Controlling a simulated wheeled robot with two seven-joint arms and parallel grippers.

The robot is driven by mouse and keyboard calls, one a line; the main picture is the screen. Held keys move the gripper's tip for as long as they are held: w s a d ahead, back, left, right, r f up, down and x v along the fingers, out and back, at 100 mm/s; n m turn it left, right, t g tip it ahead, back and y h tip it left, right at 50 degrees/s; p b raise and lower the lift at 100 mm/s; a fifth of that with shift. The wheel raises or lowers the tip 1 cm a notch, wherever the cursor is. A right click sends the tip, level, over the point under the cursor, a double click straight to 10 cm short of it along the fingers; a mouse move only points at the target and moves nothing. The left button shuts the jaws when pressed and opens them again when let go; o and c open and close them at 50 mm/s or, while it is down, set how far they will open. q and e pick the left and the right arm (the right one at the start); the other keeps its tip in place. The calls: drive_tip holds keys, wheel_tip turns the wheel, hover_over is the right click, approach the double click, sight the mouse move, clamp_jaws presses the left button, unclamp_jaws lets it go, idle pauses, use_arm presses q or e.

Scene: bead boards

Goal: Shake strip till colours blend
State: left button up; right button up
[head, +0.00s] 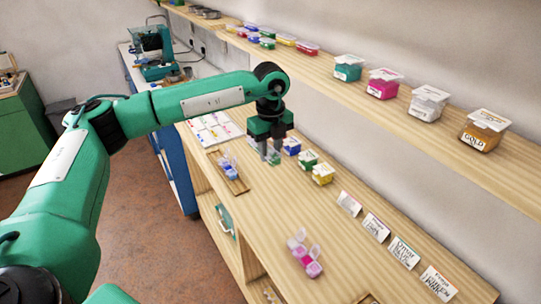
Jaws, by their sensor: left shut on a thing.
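My left gripper (270,151) comes in from the left and points down over the bench. Its fingers are shut on a small greenish box (274,159), largely hidden by them, at the left end of a row of small boxes. I cannot tell whether it is lifted. A second strip, pink and magenta (309,265), lies on the bench nearer the front, with clear lids open. My right gripper is not in view.
Blue (292,146), green (308,161) and yellow (322,174) boxes stand right of the gripper. Several label cards (376,228) stand along the back. A patterned sheet (212,129) lies at the far left. A wall shelf (400,122) overhangs the bench. The middle bench is clear.

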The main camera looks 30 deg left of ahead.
use_arm(q)
drive_tip(key=shift+r+p, duration=0.55)
drive_tip(key=shift+r, duration=1.05)
